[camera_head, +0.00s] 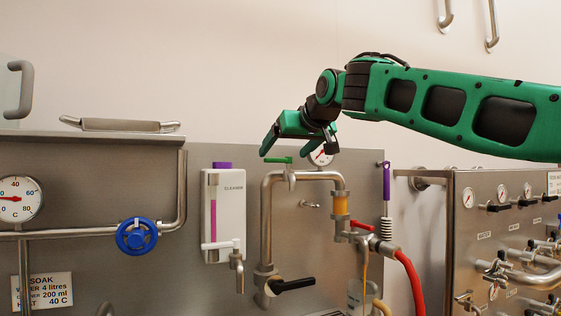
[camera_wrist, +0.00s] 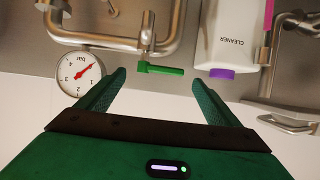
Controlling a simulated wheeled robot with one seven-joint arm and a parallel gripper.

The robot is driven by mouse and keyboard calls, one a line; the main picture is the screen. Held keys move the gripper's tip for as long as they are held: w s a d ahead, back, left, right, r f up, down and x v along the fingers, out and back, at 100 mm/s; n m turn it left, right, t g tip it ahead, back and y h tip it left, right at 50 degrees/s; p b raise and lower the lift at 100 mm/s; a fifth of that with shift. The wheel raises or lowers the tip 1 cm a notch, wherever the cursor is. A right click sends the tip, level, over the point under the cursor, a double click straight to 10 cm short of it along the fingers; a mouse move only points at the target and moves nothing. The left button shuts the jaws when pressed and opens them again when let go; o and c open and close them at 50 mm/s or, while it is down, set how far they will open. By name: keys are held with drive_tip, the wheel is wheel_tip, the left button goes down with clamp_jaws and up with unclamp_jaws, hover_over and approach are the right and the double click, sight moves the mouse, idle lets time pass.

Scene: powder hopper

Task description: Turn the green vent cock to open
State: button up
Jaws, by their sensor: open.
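The green vent cock (camera_head: 278,160) is a small green lever on top of a short metal fitting on the bent steel pipe. Its handle lies level, pointing left of the fitting in the head view. In the wrist view the green handle (camera_wrist: 160,69) lies crosswise, ahead of the gap between my fingertips. My gripper (camera_head: 297,150) hangs just above the cock in the head view, with its fingers pointing down. In the wrist view my gripper (camera_wrist: 158,78) is open and empty, with its fingers spread wide.
A pressure gauge (camera_wrist: 81,73) sits close to my finger. A CLEANER dispenser (camera_head: 223,217) with a purple cap is left of the pipe (camera_head: 266,220). A blue handwheel (camera_head: 137,236), a red lever (camera_head: 362,227) and a black-handled valve (camera_head: 291,285) are on nearby pipework.

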sight(278, 160)
drive_tip(key=shift+x, duration=2)
drive_tip(key=c, duration=1.5)
